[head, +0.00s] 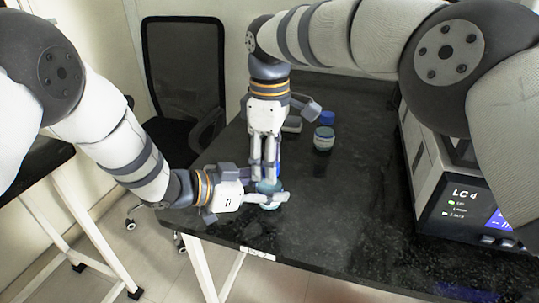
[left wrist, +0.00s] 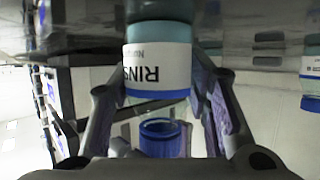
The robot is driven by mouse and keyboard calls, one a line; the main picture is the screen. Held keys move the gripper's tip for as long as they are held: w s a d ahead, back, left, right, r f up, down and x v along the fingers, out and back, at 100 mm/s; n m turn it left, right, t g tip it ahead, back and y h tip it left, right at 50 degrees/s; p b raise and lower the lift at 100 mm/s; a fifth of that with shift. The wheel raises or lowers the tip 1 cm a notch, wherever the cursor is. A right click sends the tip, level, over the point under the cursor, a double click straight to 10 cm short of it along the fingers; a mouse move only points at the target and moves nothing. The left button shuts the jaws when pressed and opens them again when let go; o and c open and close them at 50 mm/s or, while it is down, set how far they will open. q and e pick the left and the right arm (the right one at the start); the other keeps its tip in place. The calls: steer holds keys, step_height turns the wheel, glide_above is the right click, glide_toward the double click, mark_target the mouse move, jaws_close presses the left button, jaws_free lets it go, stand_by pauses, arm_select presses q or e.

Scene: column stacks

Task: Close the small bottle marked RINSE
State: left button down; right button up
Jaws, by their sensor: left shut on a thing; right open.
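The small bottle marked RINSE (left wrist: 158,70) is between my left gripper's fingers, with its label upside down in the left wrist view. In the head view the bottle (head: 269,187) is upright near the table's front left edge, partly covered by my grippers. My left gripper (head: 262,199) is shut on it from the left. A blue cap (left wrist: 163,138) shows at the neck end; I cannot tell whether it is seated. Blue also shows beside the right fingers in the head view. My right gripper (head: 264,180) points down right above the bottle and is open, fingers fairly close together.
A grey LC 4 instrument (head: 462,200) stands at the right. The black table (head: 350,210) is clear in the middle. A chair (head: 184,75) is behind.

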jaws_close()
steer(key=m, duration=0.4)
steer(key=shift+m, duration=0.3)
steer(key=m, duration=0.3)
steer(key=shift+o, duration=0.9)
jaws_free()
step_height(320, 180, up, 8)
steer(key=shift+f, duration=0.25)
arm_select(q)
steer(key=c, duration=0.8)
jaws_free()
